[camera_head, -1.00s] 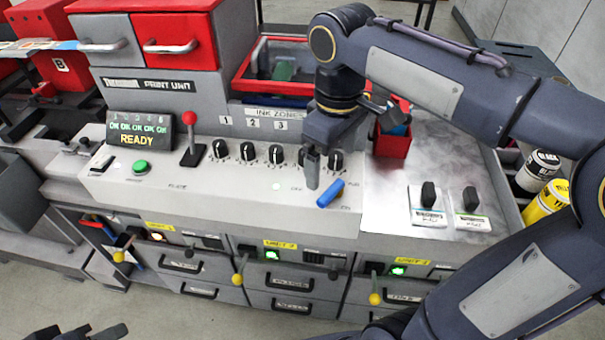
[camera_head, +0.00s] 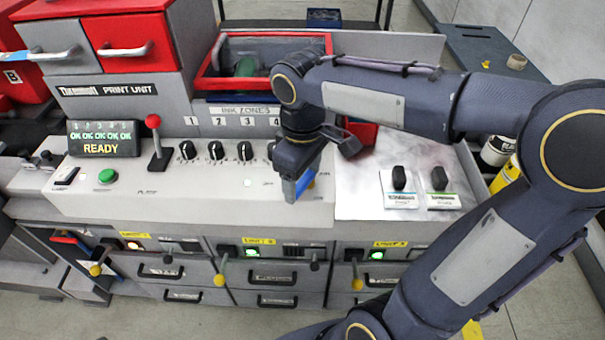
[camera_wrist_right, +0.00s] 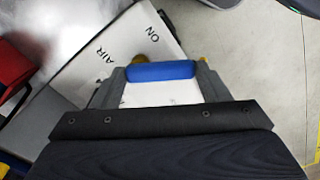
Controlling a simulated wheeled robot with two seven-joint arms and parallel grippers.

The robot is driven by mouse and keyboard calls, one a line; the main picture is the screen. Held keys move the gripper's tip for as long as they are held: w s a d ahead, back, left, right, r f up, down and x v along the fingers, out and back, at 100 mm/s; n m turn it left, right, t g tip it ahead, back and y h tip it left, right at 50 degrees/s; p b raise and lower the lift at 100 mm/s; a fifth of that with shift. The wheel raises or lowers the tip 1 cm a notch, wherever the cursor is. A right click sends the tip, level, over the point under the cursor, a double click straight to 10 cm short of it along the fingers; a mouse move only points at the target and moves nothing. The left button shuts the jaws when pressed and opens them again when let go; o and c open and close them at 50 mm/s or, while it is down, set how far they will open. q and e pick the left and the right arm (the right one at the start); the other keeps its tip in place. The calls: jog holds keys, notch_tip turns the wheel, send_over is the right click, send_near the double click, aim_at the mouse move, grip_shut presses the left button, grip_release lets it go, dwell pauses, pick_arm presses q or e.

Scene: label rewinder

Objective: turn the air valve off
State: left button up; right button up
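The air valve's blue handle (camera_wrist_right: 160,71) lies crosswise between the fingertips of my right gripper (camera_wrist_right: 158,84) in the right wrist view. The fingers are wide apart, one by each end of the handle; I cannot tell whether they touch it. A brass-coloured part shows just behind the handle, and the panel beside it reads AIR and ON. In the head view my right gripper (camera_head: 294,188) points down at the front of the console, and the handle (camera_head: 303,183) is mostly hidden behind it. My left gripper is not in view.
Black knobs (camera_head: 216,150) stand left of my right gripper, with a red-knobbed lever (camera_head: 155,140) and a green button (camera_head: 107,176) farther left. Two black switches (camera_head: 399,178) stand to the right. A red bin (camera_head: 362,132) sits behind my gripper.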

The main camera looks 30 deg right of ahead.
jog(key=c, duration=0.4)
jog(key=shift+w+m, duration=0.1)
jog(key=shift+m, duration=0.3)
jog(key=m, duration=0.2)
jog(key=w+m, duration=0.1)
jog(key=m, duration=0.2)
jog(key=shift+a, duration=0.15)
jog(key=m, duration=0.3)
jog(key=w+m, duration=0.1)
jog(key=m, duration=0.2)
jog(key=shift+w+d, duration=0.15)
jog(key=shift+d, duration=0.05)
jog(key=shift+m, duration=0.3)
jog(key=o, duration=1)
jog(key=shift+c, duration=0.2)
